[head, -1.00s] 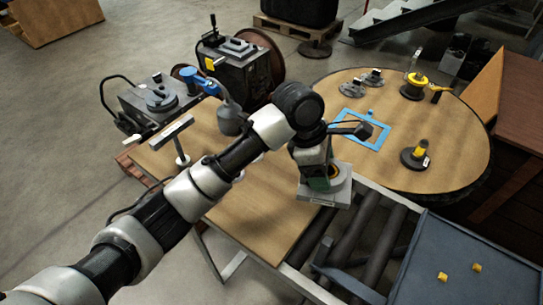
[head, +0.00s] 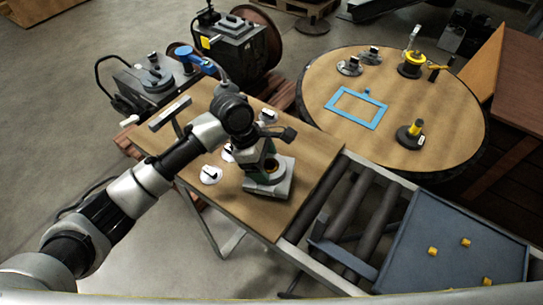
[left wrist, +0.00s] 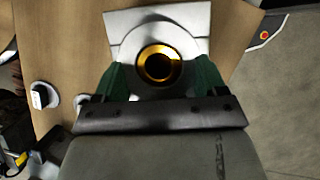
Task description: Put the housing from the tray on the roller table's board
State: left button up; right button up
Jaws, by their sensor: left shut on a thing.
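The housing (head: 266,187) is a light grey block with a round raised boss and a brass-coloured bore. My left gripper (head: 264,168) is shut on it from above. In the left wrist view the housing (left wrist: 190,22) sits between the green fingers (left wrist: 158,80), its bore facing the camera. It is over the wooden board (head: 310,165) of the roller table, near the right part; I cannot tell whether it touches the wood. The blue-grey tray (head: 430,265) at the lower right holds several small yellow pieces. My right gripper is not in view.
Several white discs with dark tops (head: 210,175) stand on the board left of the housing. Bare rollers (head: 335,205) lie between board and tray. A round table (head: 330,75) behind carries a blue frame (head: 372,123) and several fixtures. Dark machinery (head: 150,85) stands behind the board.

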pick_arm(q)
jog(key=shift+d+f, duration=0.1)
jog(key=shift+f, duration=1.45)
jog(key=o, duration=1.6)
jog(key=shift+s+f, duration=0.1)
jog(key=shift+f, duration=0.1)
jog(key=shift+c, duration=0.2)
jog(key=v, duration=1.2)
jog(key=shift+r+b, duration=0.15)
jog(key=shift+b, duration=0.15)
